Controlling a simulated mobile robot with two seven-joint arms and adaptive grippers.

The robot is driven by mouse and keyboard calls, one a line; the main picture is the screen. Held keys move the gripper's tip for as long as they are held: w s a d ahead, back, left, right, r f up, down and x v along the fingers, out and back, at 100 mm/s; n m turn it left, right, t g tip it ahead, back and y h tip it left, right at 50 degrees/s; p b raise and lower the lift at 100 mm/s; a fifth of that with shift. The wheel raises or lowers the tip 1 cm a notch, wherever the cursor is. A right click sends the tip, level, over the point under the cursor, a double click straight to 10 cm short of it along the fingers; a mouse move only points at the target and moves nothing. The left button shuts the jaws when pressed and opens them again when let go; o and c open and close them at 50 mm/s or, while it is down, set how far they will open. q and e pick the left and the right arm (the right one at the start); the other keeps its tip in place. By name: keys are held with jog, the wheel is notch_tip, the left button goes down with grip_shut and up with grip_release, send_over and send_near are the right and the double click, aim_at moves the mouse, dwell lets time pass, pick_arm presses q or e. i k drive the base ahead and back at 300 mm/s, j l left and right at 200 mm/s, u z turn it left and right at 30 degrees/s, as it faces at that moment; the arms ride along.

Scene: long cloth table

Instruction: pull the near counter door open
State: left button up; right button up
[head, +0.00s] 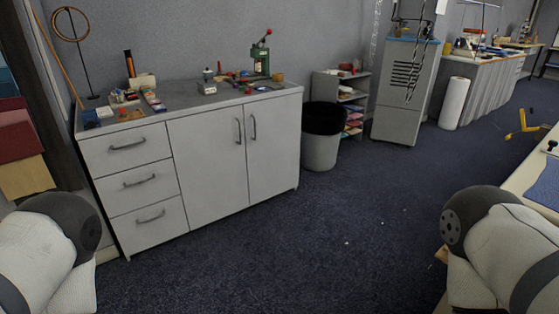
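A white counter (170,184) stands on the left against the grey wall. It has several drawers at its left and two doors to their right. The left door (207,168) and the right door (273,150) are both closed, with upright metal handles side by side near their meeting edges. The left door's handle (238,131) and the right door's handle (253,128) are both clear of anything. Only parts of my two arms show, at the lower left and lower right corners. Neither gripper is in view.
A black-lined bin (320,152) stands right of the counter, beside a low shelf (350,100). A grey cabinet (400,100) and a white roll (454,103) stand farther right. The counter top holds a green press (261,60) and small tools. Blue carpet (290,245) before the doors is open.

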aim_at(273, 126)
jog(key=i+l, duration=0.25)
jog(key=i, duration=0.2)
jog(key=i+l+u, duration=0.15)
jog(key=i+l, duration=0.15)
jog(key=i, duration=0.15)
jog(key=i+l, duration=0.3)
jog(key=i, duration=0.15)
jog(key=i+l+u, duration=0.15)
jog(key=i+l, duration=0.35)
jog(key=i+l+u, duration=0.1)
jog(key=i+l, duration=0.4)
jog(key=i+l+u, duration=0.15)
jog(key=i+l, duration=0.3)
jog(key=l, duration=0.15)
jog(key=i+l+u, duration=0.1)
jog(key=i+l, duration=0.3)
jog(key=l, duration=0.2)
